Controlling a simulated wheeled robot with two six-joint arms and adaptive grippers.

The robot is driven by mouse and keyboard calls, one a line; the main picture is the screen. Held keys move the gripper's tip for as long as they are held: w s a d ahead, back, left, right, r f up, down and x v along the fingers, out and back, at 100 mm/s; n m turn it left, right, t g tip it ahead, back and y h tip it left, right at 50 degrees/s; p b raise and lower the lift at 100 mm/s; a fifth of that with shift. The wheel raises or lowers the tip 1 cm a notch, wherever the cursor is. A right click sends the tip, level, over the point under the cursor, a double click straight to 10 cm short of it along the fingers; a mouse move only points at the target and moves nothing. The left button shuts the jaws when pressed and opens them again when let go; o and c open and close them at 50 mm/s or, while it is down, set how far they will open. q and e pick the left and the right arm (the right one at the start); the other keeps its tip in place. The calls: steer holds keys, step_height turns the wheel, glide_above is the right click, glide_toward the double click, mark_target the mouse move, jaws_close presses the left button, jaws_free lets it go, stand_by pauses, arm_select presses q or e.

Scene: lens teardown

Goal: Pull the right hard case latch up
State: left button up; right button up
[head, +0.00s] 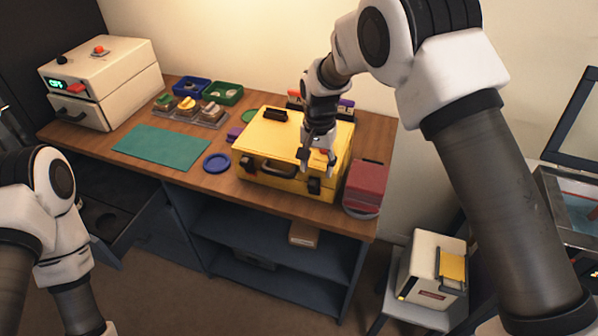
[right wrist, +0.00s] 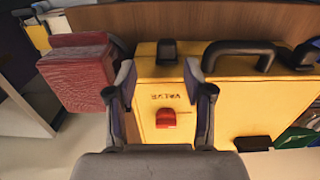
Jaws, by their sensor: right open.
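The yellow hard case (head: 270,140) lies on the right part of the wooden bench, lid shut. Its black right latch (head: 314,186) is on the front face; it also shows in the right wrist view (right wrist: 167,50). The left latch (head: 247,166) and the black carry handle (right wrist: 240,50) are on the same side. My right gripper (head: 317,163) is open and empty above the lid's front right part. In the right wrist view its fingertips (right wrist: 157,75) straddle the line to the right latch, apart from it. My left gripper is out of view.
A dark red box (head: 367,180) stands close right of the case; it also shows in the right wrist view (right wrist: 80,72). A red piece (right wrist: 166,118) sits on the lid between my fingers. A green mat (head: 160,147) and blue round dish (head: 217,162) lie left.

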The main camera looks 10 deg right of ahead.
mark_target(312, 182)
steer(key=shift+w+a+r, duration=0.3)
steer(key=shift+w+r, duration=0.4)
steer(key=shift+r, duration=0.05)
steer(key=shift+s+a, duration=0.1)
steer(key=shift+s, duration=0.05)
steer(key=shift+s+f+p, duration=0.3)
steer(key=shift+s+f, duration=0.05)
steer(key=shift+f, duration=0.25)
steer(key=shift+s+f+p, duration=0.3)
steer(key=shift+f, duration=0.3)
steer(key=f, duration=0.2)
steer(key=w+f+p, duration=0.1)
steer(key=f, duration=0.2)
steer(key=shift+s+r, duration=0.2)
steer(key=shift+s, duration=0.05)
jaws_close()
